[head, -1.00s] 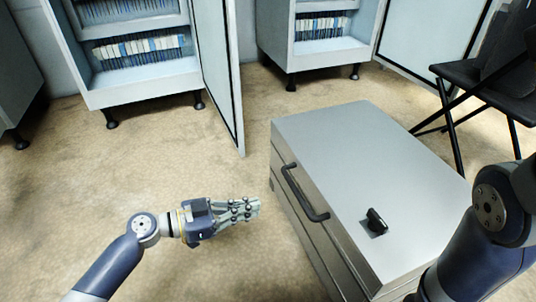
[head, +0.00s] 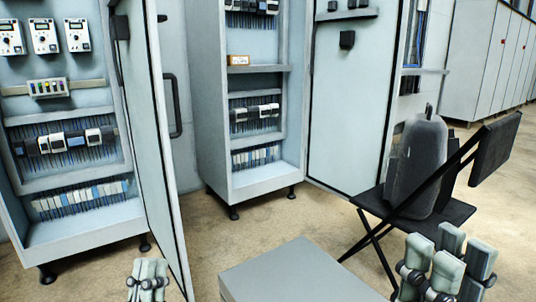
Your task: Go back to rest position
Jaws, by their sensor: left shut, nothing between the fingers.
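My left gripper (head: 148,278) shows at the bottom edge, left of the middle, with its pale fingers pointing up and close together. It is shut and empty. My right gripper (head: 446,265) is at the bottom right, in front of the folding chair, with its pale finger pads pointing up. Some small gaps show between these pads, but I cannot tell whether it is open or shut. I see nothing held in it. Both wrists are cut off by the bottom edge. The grey metal box (head: 290,277) lies between the grippers, with only part of its top in view.
Two open electrical cabinets (head: 262,185) stand behind, one at the left and one at the centre. The left cabinet's door (head: 160,150) reaches down behind my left gripper. A black folding chair (head: 440,205) with a dark bag stands at the right. Bare floor (head: 245,242) lies between.

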